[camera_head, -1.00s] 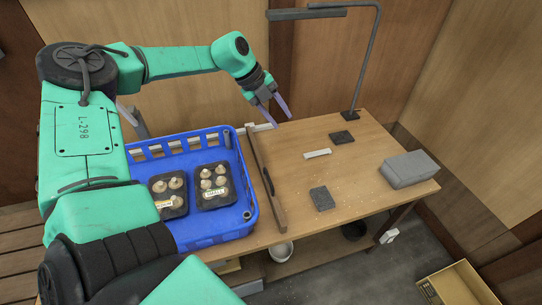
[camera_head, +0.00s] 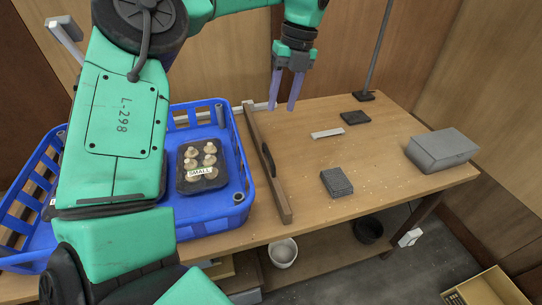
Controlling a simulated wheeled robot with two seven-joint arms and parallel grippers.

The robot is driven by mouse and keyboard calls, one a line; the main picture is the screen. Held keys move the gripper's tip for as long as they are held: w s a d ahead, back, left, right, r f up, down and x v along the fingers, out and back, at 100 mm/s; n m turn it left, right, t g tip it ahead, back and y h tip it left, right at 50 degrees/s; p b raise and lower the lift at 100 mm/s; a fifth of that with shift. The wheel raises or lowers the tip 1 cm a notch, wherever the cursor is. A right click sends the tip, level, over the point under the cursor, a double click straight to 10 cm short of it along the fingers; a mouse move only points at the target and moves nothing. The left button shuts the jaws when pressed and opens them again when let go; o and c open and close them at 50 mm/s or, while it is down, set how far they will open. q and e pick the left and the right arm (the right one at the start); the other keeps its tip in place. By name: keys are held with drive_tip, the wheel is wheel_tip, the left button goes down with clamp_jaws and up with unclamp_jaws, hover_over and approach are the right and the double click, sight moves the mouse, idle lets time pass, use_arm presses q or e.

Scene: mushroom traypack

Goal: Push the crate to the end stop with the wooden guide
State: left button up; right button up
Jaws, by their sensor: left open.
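The blue crate (camera_head: 242,219) stands on the left of the wooden table and holds a dark tray of mushrooms (camera_head: 202,177) labelled SMALL. My left arm hides much of the crate. The wooden guide (camera_head: 277,195) is a long bar along the crate's right side, with a dark handle on it. I cannot tell whether guide and crate touch. My left gripper (camera_head: 283,105) points down with its purple fingers apart, empty, above the table just right of the guide's far end. My right gripper is out of view. I cannot make out the end stop for certain.
A grey box (camera_head: 440,152) sits at the table's right end. A dark ribbed block (camera_head: 336,182), a pale strip (camera_head: 327,133) and a dark base plate with a pole (camera_head: 364,96) are right of the guide. Bare table lies between. Bowls stand on the shelf below.

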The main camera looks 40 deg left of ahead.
use_arm(q)
drive_tip(key=f, duration=0.4)
drive_tip(key=s+a+f, duration=0.1)
drive_tip(key=f, duration=0.4)
drive_tip(key=s+f, duration=0.1)
drive_tip(key=f, duration=0.3)
drive_tip(key=shift+s+a+f, duration=0.2)
drive_tip(key=shift+s+a, duration=0.05)
drive_tip(key=shift+a, duration=0.05)
clamp_jaws()
idle(0.6)
